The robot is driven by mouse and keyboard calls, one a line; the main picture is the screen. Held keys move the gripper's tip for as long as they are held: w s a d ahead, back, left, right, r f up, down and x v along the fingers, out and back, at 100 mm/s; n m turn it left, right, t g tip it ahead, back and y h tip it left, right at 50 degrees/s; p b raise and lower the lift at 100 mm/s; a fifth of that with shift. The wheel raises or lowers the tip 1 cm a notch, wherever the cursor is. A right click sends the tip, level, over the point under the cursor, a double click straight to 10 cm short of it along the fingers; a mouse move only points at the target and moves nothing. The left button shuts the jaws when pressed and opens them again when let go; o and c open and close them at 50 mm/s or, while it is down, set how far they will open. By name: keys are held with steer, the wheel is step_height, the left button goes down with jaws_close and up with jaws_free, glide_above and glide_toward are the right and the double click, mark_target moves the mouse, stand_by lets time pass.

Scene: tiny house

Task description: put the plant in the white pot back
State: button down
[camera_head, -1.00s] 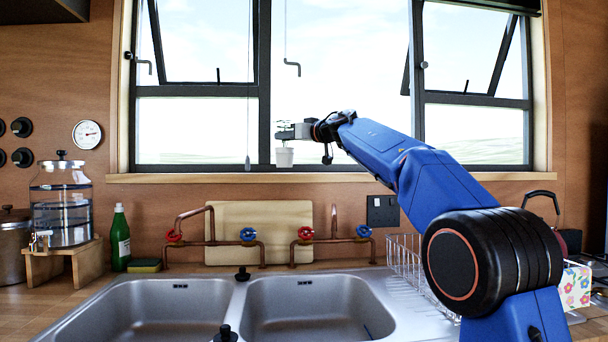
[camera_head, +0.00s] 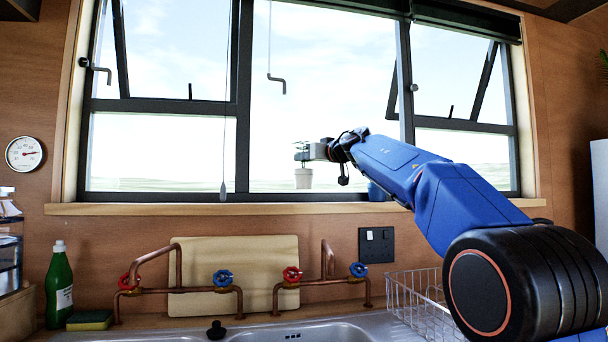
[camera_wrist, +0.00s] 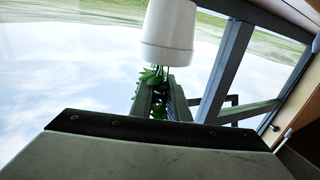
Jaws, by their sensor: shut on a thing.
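My gripper (camera_head: 304,152) is shut on the plant (camera_wrist: 158,92), whose green leaves show between the fingers in the wrist view. The white pot (camera_head: 304,179) hangs upright below the gripper in the head view, in front of the window glass. It also shows in the wrist view (camera_wrist: 168,32), at the top. The pot's bottom appears slightly above the wooden window sill (camera_head: 250,208). I cannot tell how far it is from the sill in depth. The fingers hide part of the leaves.
A blue object (camera_head: 376,192) stands at the sill, partly behind my arm. Below are copper taps (camera_head: 180,285), a cutting board (camera_head: 235,272), a green bottle (camera_head: 59,285) and a wire rack (camera_head: 418,298).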

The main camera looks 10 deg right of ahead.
mark_target(310, 170)
steer(key=shift+f, duration=2.15)
steer(key=c, duration=1.7)
jaws_free()
steer(key=shift+f, duration=0.1)
steer(key=v, duration=1.2)
